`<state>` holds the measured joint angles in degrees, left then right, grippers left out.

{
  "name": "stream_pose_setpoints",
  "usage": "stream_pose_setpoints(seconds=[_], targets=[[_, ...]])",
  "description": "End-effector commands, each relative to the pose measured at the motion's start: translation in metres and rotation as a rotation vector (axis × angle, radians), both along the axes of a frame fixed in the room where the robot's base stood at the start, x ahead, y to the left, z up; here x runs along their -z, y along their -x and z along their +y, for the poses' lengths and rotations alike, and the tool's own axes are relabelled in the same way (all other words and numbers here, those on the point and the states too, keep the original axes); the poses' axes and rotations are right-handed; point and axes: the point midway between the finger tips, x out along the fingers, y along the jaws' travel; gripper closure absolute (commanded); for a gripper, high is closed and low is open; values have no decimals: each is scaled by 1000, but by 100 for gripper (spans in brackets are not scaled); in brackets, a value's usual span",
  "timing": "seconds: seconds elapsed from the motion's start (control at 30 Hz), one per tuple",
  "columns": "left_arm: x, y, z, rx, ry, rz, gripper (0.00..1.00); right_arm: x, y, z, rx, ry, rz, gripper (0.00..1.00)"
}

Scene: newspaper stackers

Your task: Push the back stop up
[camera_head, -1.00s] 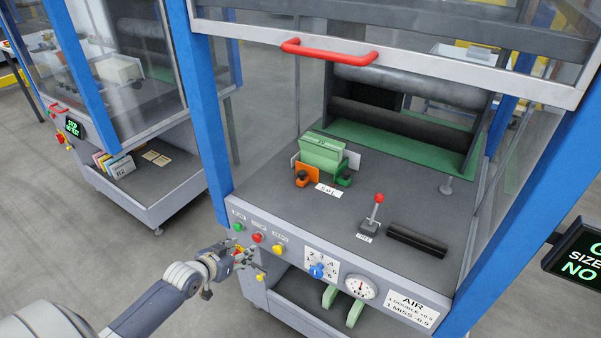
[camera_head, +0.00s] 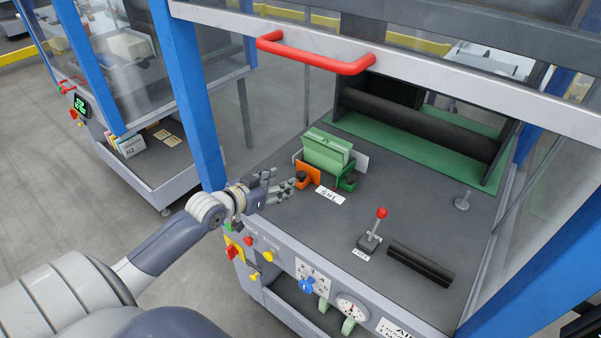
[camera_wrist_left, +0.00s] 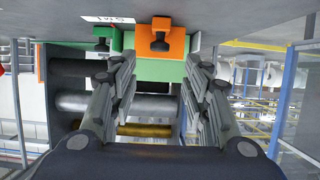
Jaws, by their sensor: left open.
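I cannot tell from the markings which part is the back stop. My left gripper (camera_head: 284,186) reaches over the deck's front edge, just left of the orange bracket, open and empty. In the left wrist view the orange bracket (camera_wrist_left: 175,68) lies ahead between the spread fingers, and the green bracket (camera_wrist_left: 108,45) is to its left. My right gripper is not in view.
A red-knobbed lever (camera_head: 376,230) and a dark bar (camera_head: 419,265) sit to the right on the deck. A raised guard with a red handle (camera_head: 315,52) hangs above. A blue post (camera_head: 190,100) stands left of my gripper. Buttons line the front panel.

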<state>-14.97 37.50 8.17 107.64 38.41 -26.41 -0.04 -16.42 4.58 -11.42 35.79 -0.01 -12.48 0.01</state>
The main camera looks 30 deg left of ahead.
Motion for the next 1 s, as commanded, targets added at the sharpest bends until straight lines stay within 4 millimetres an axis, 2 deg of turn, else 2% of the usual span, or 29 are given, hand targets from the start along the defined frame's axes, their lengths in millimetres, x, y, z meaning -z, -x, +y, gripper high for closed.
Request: stream_pose_setpoints(seconds=[0.1, 0.23, 0.37, 0.63, 1.0], targets=[[5, -17, -2, -1, 2, -3, 56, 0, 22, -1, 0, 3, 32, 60], [13, -37, -3, 0, 1, -2, 56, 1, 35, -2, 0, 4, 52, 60], [21, -55, -4, -1, 2, -2, 56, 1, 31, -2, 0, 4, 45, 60], [33, -81, -7, 0, 1, -1, 56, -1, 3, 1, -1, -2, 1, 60], [36, -86, -7, 0, -1, 0, 56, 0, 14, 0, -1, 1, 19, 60]])
